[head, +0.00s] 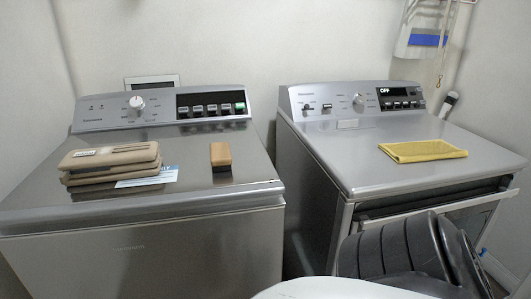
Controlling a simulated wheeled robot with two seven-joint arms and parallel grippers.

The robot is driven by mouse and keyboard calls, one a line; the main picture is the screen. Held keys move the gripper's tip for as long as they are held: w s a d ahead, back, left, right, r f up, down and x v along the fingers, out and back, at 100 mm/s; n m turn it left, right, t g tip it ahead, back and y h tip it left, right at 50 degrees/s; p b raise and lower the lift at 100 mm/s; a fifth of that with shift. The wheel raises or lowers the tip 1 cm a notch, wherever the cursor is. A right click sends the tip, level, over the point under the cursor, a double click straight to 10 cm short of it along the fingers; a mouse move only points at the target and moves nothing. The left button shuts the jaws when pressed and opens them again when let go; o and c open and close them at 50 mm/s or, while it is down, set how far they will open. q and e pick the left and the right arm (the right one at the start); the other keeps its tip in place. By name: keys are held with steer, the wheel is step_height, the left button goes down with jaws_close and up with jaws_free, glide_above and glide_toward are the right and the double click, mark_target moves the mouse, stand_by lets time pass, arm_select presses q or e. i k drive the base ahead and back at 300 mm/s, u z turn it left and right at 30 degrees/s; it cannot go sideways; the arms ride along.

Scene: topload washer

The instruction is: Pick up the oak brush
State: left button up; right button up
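The oak brush (221,156) is a small block with a light wooden top and a dark lower part. It lies on the lid of the left washer (235,180), right of the middle of the lid. Its long side runs front to back. It stands clear of the things around it. Neither of my grippers can be made out in the head view.
Folded beige cloths (110,162) and a white-blue paper (150,177) lie left of the brush. A yellow cloth (423,151) lies on the right machine (345,160). A gap separates the machines. A dark ribbed shape (395,255), unidentified, fills the lower right.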

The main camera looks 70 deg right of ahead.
mark_target(221, 158)
steer(key=z, duration=2.15)
